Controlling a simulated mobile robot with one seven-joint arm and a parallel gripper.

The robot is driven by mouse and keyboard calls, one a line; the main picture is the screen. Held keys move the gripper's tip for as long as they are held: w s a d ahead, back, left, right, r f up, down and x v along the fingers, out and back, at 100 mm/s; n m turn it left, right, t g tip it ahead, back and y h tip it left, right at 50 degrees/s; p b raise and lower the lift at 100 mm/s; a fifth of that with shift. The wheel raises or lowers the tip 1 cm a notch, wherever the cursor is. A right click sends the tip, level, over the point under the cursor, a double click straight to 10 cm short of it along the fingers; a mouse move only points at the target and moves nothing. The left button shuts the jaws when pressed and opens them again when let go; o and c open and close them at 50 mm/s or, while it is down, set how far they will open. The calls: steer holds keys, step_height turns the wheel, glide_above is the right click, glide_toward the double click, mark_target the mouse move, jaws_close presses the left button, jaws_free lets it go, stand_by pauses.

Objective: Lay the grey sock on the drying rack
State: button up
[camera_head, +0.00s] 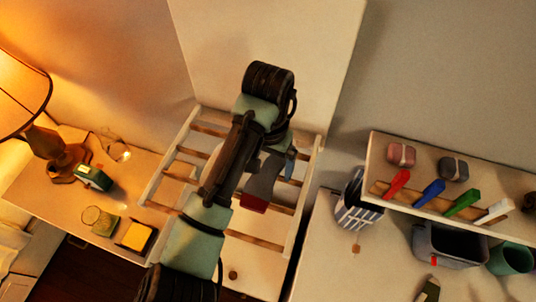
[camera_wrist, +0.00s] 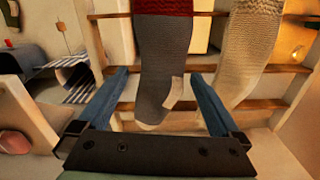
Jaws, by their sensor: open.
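The drying rack (camera_head: 300,210) is a pale frame with wooden rungs, in the middle of the head view; its rungs also show in the wrist view (camera_wrist: 112,62). The grey sock (camera_head: 264,178), with a dark red cuff, lies across the rungs, partly hidden by my arm. One finger shows in the head view. A cream sock (camera_wrist: 243,58) lies beside it on the rungs.
A bedside table (camera_head: 60,195) with a lamp (camera_head: 50,150) and small boxes stands left. At right, a striped bag (camera_head: 358,208), a shelf with coloured pegs (camera_head: 428,192), a grey bin (camera_head: 448,245) and a teal cup (camera_head: 512,258) crowd the surface. A wall panel rises behind the rack.

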mark_target(267, 168)
steer(key=shift+r+b, duration=0.3)
steer(key=shift+r, duration=0.1)
step_height(267, 168, up, 11)
steer(key=p, duration=0.1)
steer(key=shift+r+p, duration=0.15)
steer(key=shift+p, duration=0.15)
